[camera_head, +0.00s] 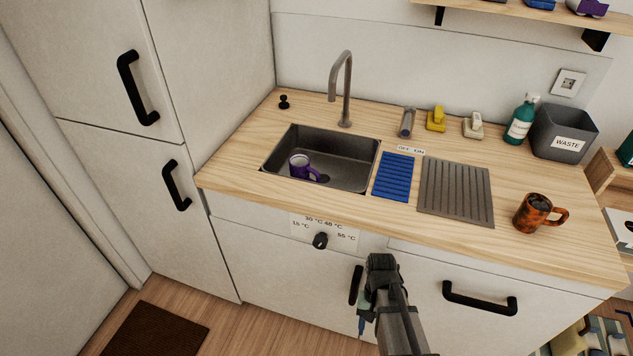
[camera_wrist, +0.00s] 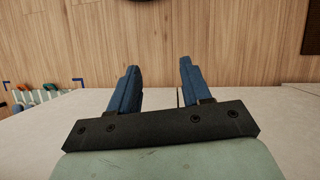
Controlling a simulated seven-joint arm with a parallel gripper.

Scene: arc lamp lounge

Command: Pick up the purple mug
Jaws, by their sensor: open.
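A purple mug (camera_head: 300,166) with a pale inside stands in the left front part of the grey sink basin (camera_head: 345,150), beside the dark drain. Its handle points to the right. My gripper is open and empty in the wrist view (camera_wrist: 158,67), its two blue fingers apart over the wooden floor. In the head view my arm is in front of the counter's lower cabinets, below and to the right of the mug. The fingers are hardly visible there. The mug does not show in the wrist view.
A tall tap (camera_head: 345,90) stands behind the basin. A blue ridged mat (camera_head: 394,177), a grey drying rack (camera_head: 455,192) and an orange-brown mug (camera_head: 534,212) are to its right. A soap bottle (camera_head: 521,121) and waste bin (camera_head: 563,135) stand further back. A tall cabinet (camera_head: 215,80) borders the counter on the left.

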